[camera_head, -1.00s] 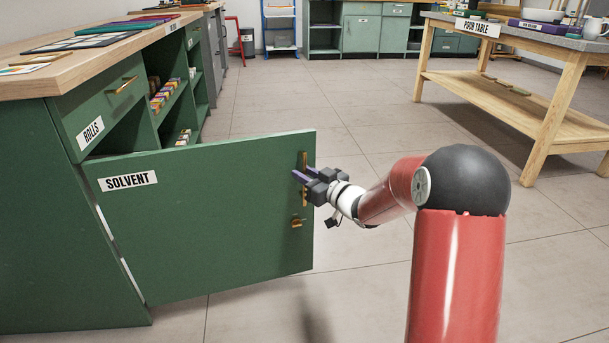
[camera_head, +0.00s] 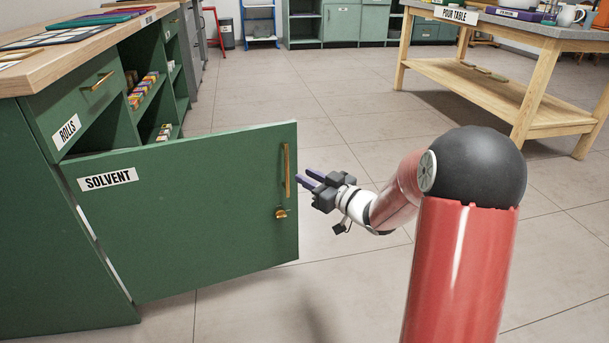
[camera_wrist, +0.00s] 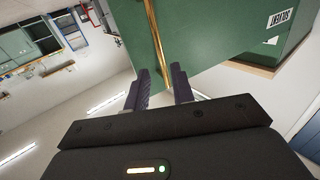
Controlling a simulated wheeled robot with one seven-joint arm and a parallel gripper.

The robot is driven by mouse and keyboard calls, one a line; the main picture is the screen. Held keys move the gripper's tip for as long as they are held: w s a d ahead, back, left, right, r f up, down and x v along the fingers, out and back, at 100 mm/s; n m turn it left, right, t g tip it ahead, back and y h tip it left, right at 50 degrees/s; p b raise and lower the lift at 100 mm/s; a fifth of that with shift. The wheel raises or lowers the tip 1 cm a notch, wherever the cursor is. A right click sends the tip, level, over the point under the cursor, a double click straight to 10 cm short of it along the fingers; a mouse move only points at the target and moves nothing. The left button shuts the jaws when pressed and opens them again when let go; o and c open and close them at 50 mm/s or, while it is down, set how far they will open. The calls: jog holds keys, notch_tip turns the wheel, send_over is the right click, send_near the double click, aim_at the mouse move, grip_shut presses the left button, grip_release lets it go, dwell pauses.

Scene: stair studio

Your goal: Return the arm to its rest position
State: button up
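My gripper (camera_head: 308,177) is at the end of my red and white arm, just right of the free edge of the open green SOLVENT door (camera_head: 200,215). A small brass latch (camera_head: 281,212) sits below the handle.
The green cabinet with a wooden worktop (camera_head: 100,35) stands at left, its ROLLS drawer (camera_head: 85,98) shut. Open shelves hold small boxes (camera_head: 143,90). The wooden pour table (camera_head: 510,95) stands at the back right. Tiled floor (camera_head: 290,95) between them is clear.

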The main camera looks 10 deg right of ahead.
jog(key=s+d+r+m+g+h+p, duration=0.1)
jog(key=s+d+r+m+h+p, duration=0.2)
jog(key=s+r+h, duration=0.35)
jog(key=s+d+r+m+g+h+p, duration=0.1)
jog(key=s+d+r+m+h+p, duration=0.15)
jog(key=s+r+h+p, duration=0.3)
jog(key=s+a+r+m+g+p, duration=0.1)
jog(key=s+g, duration=0.2)
jog(key=s, duration=0.8)
jog(key=s+a+r+g+y+p, duration=0.1)
jog(key=s+g, duration=0.3)
jog(key=s, duration=0.7)
jog(key=shift+s+a+m, duration=0.35)
jog(key=shift+s+a, duration=0.05)
jog(key=shift+a, duration=0.4)
